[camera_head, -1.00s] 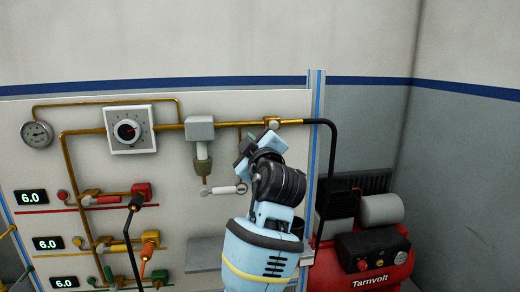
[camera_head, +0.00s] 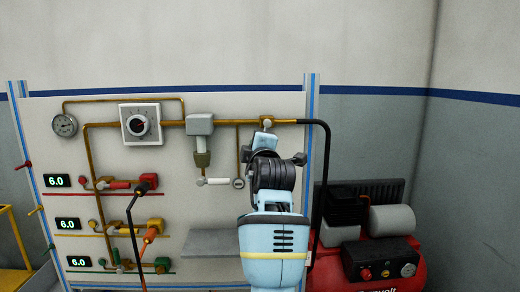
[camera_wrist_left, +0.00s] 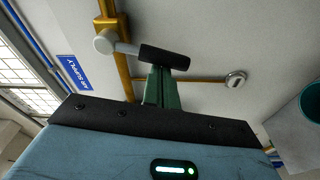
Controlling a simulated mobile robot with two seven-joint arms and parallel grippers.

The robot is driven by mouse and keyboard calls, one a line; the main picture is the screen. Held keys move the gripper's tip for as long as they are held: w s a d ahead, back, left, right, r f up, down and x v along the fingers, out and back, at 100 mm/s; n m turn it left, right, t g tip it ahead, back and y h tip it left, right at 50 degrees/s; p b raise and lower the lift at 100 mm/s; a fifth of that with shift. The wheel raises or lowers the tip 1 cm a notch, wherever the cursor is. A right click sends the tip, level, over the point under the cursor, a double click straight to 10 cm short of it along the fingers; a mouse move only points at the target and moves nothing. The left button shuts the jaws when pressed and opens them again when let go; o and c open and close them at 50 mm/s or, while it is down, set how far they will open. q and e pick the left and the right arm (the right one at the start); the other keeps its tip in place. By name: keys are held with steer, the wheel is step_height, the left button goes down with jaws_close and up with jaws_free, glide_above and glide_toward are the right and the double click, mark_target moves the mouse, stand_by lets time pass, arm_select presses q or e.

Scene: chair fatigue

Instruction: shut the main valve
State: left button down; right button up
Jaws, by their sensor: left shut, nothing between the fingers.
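The main valve (camera_head: 267,123) sits on the brass pipe at the panel's upper right; my left arm hides its lower part. In the left wrist view the valve's silver hub (camera_wrist_left: 104,42) carries a lever with a black grip (camera_wrist_left: 163,57). The lever stands roughly across the brass pipe. My left gripper (camera_wrist_left: 161,84) has shut green fingers, empty, right at the black grip; I cannot tell if they touch it. In the head view my left wrist covers the fingers. My right gripper is not in view.
A regulator (camera_head: 200,125), a dial (camera_head: 139,124) and a round gauge (camera_head: 64,125) are left of the valve. Small valves and displays fill the lower left. A grey shelf (camera_head: 212,242) juts out below. A red compressor (camera_head: 378,262) stands right. A blue sign (camera_wrist_left: 72,71) reads AIR SUPPLY.

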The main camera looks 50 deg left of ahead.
arm_select(q)
steer(key=shift+w+d+f, duration=0.4)
steer(key=shift+w, duration=0.15)
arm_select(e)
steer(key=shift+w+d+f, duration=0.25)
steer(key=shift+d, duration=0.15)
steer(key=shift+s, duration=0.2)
